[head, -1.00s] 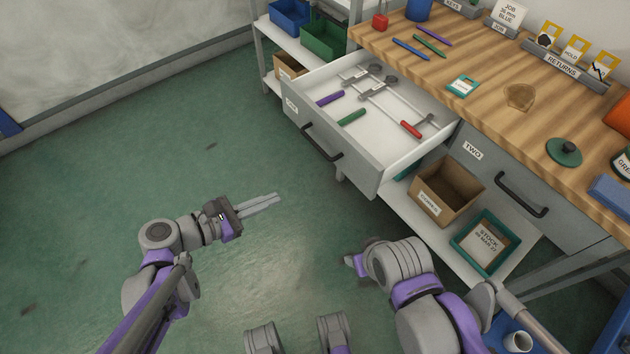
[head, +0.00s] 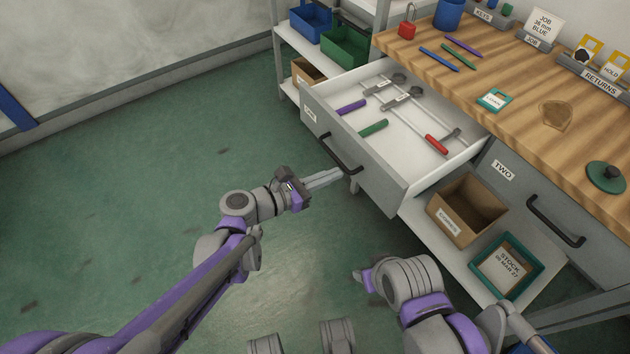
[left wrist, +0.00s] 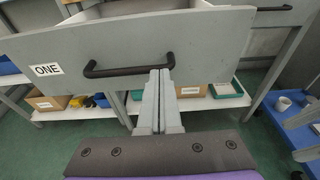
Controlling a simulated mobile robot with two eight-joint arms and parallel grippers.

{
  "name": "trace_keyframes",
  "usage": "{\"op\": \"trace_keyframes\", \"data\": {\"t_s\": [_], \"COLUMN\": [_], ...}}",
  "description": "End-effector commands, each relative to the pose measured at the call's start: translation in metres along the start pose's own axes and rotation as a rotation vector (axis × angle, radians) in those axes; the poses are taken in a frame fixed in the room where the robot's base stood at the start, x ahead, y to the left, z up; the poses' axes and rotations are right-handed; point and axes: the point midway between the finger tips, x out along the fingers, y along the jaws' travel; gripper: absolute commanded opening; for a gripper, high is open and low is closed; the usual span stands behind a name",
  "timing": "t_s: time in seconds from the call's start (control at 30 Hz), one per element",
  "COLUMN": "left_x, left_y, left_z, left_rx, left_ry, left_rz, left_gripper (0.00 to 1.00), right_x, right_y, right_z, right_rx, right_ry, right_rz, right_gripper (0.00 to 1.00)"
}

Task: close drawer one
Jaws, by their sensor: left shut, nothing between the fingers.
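Drawer one (head: 375,175) is pulled out from the workbench. Its white inside holds tools with purple, green and red handles. Its grey front carries a black bar handle (head: 339,156). In the left wrist view the drawer front (left wrist: 205,45) bears a label reading ONE (left wrist: 46,70), and the handle (left wrist: 128,69) lies just beyond my fingertips. My left gripper (head: 340,172) is shut and empty, its tips close to the handle; I cannot tell whether they touch it. The fingers also show in the left wrist view (left wrist: 160,75). My right gripper (head: 362,277) is partly hidden by its own arm.
Drawer two (head: 500,175), with its own handle (head: 555,222), is shut at the right. A cardboard box (head: 466,208) and a teal tray (head: 507,265) stand on the shelf below. A shelf with blue and green bins (head: 345,45) stands behind. The floor at left is clear.

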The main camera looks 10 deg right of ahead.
Motion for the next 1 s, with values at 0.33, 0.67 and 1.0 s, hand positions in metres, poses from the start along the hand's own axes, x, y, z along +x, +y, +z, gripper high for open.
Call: {"op": "trace_keyframes", "data": {"t_s": [0.33,0.67,1.0], "left_x": [0.006,0.017,0.087], "left_y": [0.000,0.000,-0.002], "left_z": [0.000,0.003,0.016], "left_rx": [0.000,0.001,0.001], "left_ry": [0.000,0.000,-0.001], "left_rz": [0.000,-0.002,-0.005], "left_gripper": [0.00,0.00,0.00], "right_x": [0.001,0.001,0.003], "right_y": [0.000,0.000,0.000], "right_z": [0.000,0.000,0.001], "right_rx": [0.000,0.000,0.000], "right_ry": [0.000,0.000,-0.001], "right_rz": [0.000,0.000,0.000], "right_gripper": [0.52,0.52,0.52]}}
